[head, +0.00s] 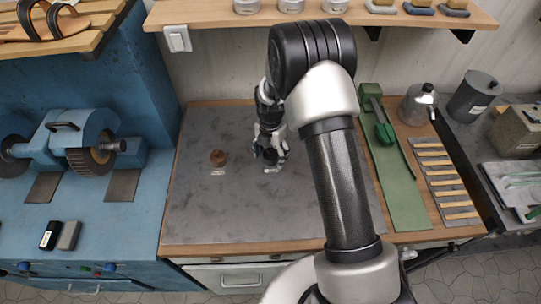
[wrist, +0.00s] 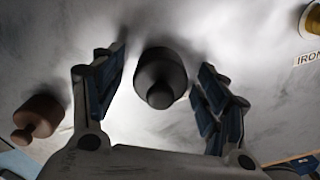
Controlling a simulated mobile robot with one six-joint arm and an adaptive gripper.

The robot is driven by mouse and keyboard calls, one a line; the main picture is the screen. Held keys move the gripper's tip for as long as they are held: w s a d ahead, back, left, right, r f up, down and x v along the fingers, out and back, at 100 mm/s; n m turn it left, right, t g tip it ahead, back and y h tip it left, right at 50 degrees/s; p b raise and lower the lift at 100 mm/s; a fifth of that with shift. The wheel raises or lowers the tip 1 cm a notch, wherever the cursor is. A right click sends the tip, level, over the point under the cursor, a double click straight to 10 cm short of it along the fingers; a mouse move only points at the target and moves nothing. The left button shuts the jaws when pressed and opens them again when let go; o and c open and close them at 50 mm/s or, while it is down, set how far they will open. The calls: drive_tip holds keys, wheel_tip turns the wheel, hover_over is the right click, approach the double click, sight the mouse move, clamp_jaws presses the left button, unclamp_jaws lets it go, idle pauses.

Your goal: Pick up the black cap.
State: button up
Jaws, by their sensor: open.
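The black cap (wrist: 160,78), a dark round piece with a small knob, is in the middle of the wrist view. My gripper (wrist: 161,97) is open, with one blue-padded finger on each side of the cap. Gaps show between the cap and both fingers. In the head view my gripper (head: 270,156) is low over the grey mat, and I cannot clearly make out the cap there among the fingers.
A brown knobbed cap (wrist: 38,118) stands left of my gripper on the grey mat (head: 215,215); it also shows in the head view (head: 217,158). A brass-coloured piece (wrist: 313,20) is at the wrist view's upper right, near a label reading "IRON". The mat's front left is clear.

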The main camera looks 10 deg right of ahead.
drive_tip(key=shift+r, duration=0.1)
drive_tip(key=shift+c, duration=0.4)
drive_tip(key=c, duration=0.9)
wheel_tip(320, 180, up, 20)
drive_tip(key=p, duration=0.3)
wheel_tip(320, 180, up, 4)
drive_tip(key=p, duration=0.4)
hover_over(270, 150)
